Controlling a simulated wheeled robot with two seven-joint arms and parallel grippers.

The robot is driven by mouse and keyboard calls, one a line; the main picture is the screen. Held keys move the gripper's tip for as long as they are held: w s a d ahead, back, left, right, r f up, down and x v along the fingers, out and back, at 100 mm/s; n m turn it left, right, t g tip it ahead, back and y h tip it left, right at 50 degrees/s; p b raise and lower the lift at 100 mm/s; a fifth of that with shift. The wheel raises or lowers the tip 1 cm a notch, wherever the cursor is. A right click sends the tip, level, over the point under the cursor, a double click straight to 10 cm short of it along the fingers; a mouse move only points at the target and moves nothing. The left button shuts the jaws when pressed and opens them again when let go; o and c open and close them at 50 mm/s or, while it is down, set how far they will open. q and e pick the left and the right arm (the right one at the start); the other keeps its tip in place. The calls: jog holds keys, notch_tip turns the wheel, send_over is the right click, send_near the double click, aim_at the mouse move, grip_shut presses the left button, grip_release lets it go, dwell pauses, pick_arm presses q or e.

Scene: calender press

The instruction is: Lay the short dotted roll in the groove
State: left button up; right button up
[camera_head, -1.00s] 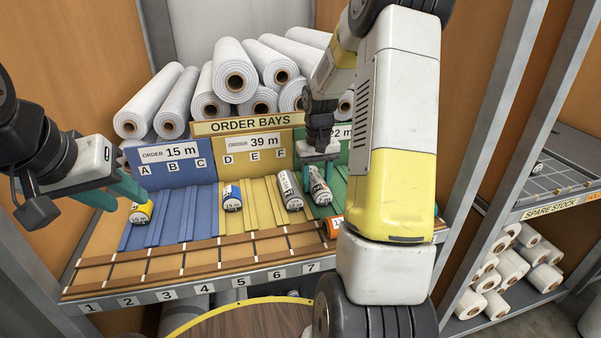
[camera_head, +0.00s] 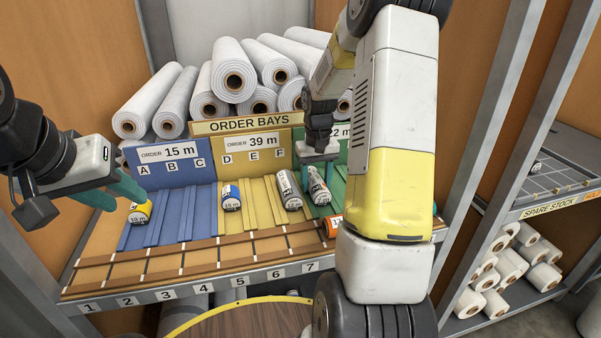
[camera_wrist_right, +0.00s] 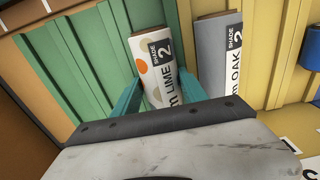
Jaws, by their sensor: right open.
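The short dotted roll (camera_wrist_right: 158,68), white with orange and grey dots and a "LIME 2" label, lies at the left side of the green bay (camera_wrist_right: 78,65). It also shows in the head view (camera_head: 319,188). My right gripper (camera_head: 320,170) is over it, with open teal fingers on either side of the roll in the wrist view (camera_wrist_right: 160,85). I cannot tell whether the fingers touch it or how deep the roll sits between the green ribs.
A grey "OAK" roll (camera_head: 289,190) lies close by in the yellow bay (camera_head: 262,200). A blue-banded roll (camera_head: 231,197), a yellow roll (camera_head: 140,212) and an orange roll (camera_head: 332,226) lie elsewhere. The numbered front rack (camera_head: 190,260) is mostly empty. Large white rolls (camera_head: 233,75) are stacked behind.

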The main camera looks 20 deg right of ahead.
aim_at(315, 178)
notch_tip(315, 178, up, 12)
jog(key=s+a+r+t, duration=0.3)
jog(key=s+a+r, duration=0.4)
jog(key=s+r, duration=0.15)
jog(key=s+a+t+y, duration=0.1)
jog(key=s+a, duration=0.1)
jog(key=s, duration=0.5)
jog(key=s+a+n+t+y, duration=0.1)
jog(key=s+a+t, duration=0.1)
jog(key=s, duration=0.4)
jog(key=shift+s+a, duration=0.35)
jog(key=shift+a, duration=0.4)
